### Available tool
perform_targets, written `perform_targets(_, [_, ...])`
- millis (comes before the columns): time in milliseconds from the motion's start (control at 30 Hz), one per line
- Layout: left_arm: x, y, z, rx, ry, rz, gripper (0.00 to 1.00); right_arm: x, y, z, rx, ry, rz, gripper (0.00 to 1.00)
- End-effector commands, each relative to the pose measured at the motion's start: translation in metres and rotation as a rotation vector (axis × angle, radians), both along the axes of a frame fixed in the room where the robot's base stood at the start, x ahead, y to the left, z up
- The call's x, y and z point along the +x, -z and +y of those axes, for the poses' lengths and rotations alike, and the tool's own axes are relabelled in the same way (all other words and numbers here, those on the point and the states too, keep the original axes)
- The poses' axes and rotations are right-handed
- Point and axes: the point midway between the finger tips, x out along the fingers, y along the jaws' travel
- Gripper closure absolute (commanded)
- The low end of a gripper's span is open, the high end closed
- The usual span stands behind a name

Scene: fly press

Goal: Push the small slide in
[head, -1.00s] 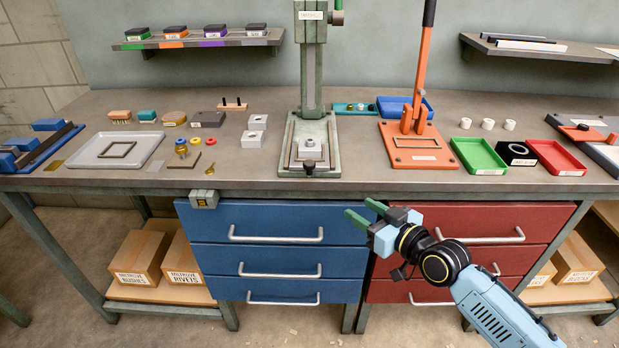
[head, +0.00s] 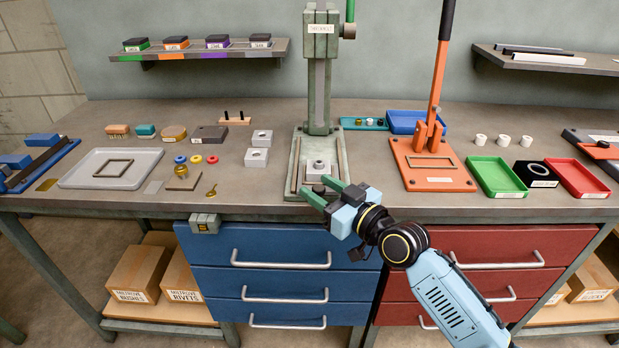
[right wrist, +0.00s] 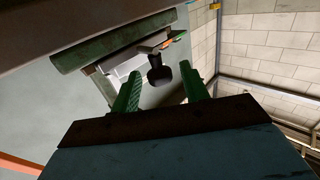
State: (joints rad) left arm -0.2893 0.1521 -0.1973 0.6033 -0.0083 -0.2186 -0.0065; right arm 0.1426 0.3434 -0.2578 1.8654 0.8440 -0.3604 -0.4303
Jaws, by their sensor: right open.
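The small slide sits low on the front of the fly press base (head: 340,150). Its round black knob (right wrist: 160,76) shows in the right wrist view, facing me. A pale grey block with a raised round centre (head: 318,167) sits on the press bed behind the knob. My right gripper (head: 314,187) is open at the front edge of the press, its green fingers pointing toward the bed. In the right wrist view the knob appears between the two open fingers; I cannot tell whether they touch it. In the head view the fingers partly hide the slide. My left gripper is not in view.
An orange lever press (head: 430,180) stands to the right, with a green tray (head: 497,177) beyond it. Grey blocks (head: 257,157) and small coloured rings lie to the left. The blue drawers (head: 270,245) are below the bench edge.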

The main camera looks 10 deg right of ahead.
Motion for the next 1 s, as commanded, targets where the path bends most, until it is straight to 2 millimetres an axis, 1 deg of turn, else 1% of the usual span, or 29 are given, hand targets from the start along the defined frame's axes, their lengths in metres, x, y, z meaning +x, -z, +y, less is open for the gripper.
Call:
perform_targets(400, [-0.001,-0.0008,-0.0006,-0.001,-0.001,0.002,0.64,0.0031,0.0004,0.0029,0.0,0.005,0.001,0.55])
perform_targets(433, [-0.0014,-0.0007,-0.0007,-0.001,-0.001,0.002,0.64,0.0031,0.0004,0.0029,0.0,0.004,0.001,0.56])
perform_targets(767, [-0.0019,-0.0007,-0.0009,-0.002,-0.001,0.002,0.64,0.003,0.0003,0.0028,0.0,0.004,0.001,1.0])
perform_targets(933, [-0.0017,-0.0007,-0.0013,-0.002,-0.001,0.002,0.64,0.0031,0.0003,0.0024,0.0,0.005,0.001,1.0])
perform_targets(1000, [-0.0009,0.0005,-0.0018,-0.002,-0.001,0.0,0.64,0.0053,0.0009,-0.0023,-0.002,0.011,0.0,1.0])
